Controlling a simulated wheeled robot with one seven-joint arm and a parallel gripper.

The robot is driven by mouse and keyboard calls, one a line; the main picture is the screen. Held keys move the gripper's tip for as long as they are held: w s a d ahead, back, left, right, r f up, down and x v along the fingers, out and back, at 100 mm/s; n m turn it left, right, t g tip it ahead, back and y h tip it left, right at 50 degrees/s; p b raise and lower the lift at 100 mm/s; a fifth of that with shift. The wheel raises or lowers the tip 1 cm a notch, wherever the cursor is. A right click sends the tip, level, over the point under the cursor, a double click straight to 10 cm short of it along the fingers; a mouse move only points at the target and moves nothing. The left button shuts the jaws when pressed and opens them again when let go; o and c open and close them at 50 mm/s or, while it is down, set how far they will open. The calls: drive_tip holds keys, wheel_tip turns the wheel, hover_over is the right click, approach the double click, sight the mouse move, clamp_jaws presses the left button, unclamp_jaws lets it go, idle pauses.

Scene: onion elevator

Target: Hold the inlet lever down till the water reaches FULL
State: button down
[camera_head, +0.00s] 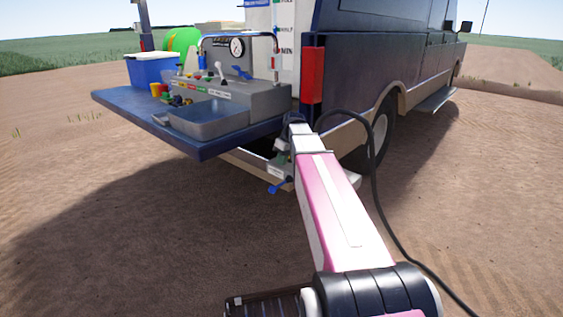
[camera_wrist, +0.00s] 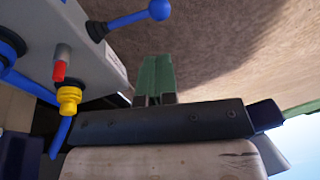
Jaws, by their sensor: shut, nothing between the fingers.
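The blue inlet lever (camera_head: 280,187) sticks out of a grey box under the tailgate's right end. In the wrist view the ball-ended blue lever (camera_wrist: 130,20) is at the top, left of centre. My gripper (camera_wrist: 157,60) has its green fingers together, with nothing between them. The fingertips are close to the lever but look apart from it in the wrist view. In the head view my gripper (camera_head: 281,158) is just above the lever, partly hidden by my wrist. The white tank (camera_head: 286,35) shows HALF and MIN marks; its top is cut off and I cannot read the water level.
The dark blue tailgate (camera_head: 215,145) carries a grey sink unit with a gauge (camera_head: 237,47) and a blue cooler (camera_head: 152,70). A black hose (camera_head: 374,180) hangs right of my arm. A yellow fitting (camera_wrist: 69,97) and red lever (camera_wrist: 60,68) are left of my fingers.

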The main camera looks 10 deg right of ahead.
sight(274, 187)
drive_tip(key=x, duration=1.1)
drive_tip(key=shift+f, duration=0.1)
drive_tip(key=shift+s, duration=0.1)
drive_tip(key=shift+s+a+f+t+h, duration=0.1)
drive_tip(key=shift+f+t+h, duration=0.1)
drive_tip(key=shift+f+h, duration=0.25)
drive_tip(key=shift+s+a+f+t+h, duration=0.15)
drive_tip(key=shift+f+t+h, duration=0.05)
drive_tip(key=shift+f+h, duration=0.2)
wheel_tip(274, 187, down, 4)
drive_tip(key=shift+r+n+t+h, duration=0.2)
drive_tip(key=shift+n+t+h, duration=0.1)
drive_tip(key=shift+t+h, duration=0.85)
drive_tip(key=shift+w+f, duration=0.15)
drive_tip(key=shift+f, duration=0.5)
drive_tip(key=shift+d+f, duration=0.1)
drive_tip(key=shift+f, duration=0.15)
idle(3.6)
